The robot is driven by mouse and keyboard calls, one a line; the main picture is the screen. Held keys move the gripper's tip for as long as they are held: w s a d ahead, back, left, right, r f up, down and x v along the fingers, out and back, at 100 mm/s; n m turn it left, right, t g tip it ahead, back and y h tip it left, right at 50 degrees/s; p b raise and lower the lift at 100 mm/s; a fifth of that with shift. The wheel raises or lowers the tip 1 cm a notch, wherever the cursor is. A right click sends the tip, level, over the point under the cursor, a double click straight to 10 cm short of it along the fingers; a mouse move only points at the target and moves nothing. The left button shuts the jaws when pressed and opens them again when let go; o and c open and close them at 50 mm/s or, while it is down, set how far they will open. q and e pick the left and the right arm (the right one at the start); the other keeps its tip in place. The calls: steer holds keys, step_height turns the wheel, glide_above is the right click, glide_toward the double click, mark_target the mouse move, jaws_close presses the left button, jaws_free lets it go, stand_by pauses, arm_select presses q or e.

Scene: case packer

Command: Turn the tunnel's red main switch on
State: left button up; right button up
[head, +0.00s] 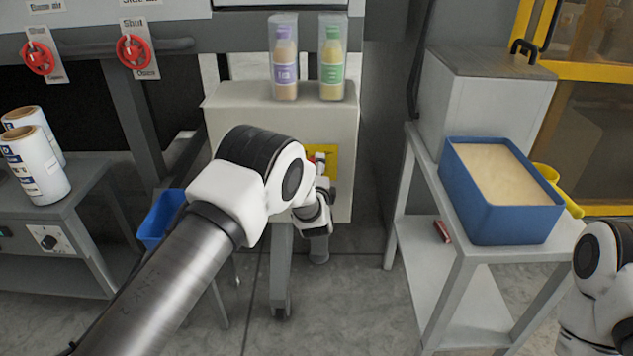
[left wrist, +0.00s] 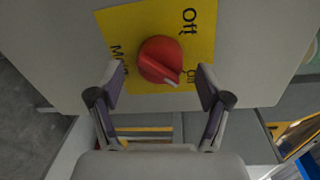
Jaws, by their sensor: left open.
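The red main switch (left wrist: 158,58) is a round knob on a yellow plate (left wrist: 115,25) marked Main, Off and On. A pale mark on the knob is at its lower right edge in the left wrist view, close to the On word. My left gripper (left wrist: 159,76) is open, its fingers on either side of the knob; contact cannot be told. In the head view the yellow plate (head: 332,163) is on the front of a pale cabinet (head: 240,118), and my left wrist hides most of the switch. My right arm is at the lower right edge; its gripper is out of view.
Two bottles, purple-labelled (head: 285,70) and green-labelled (head: 331,70), stand on the cabinet. Two red valve handles (head: 38,57) (head: 132,50) are at upper left. A blue bin (head: 500,220) is on the right cart, white rolls (head: 38,170) on the left table.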

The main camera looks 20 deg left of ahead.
arm_select(q)
steer(key=v, duration=1)
steer(key=shift+s, duration=0.3)
steer(key=shift+d, duration=0.1)
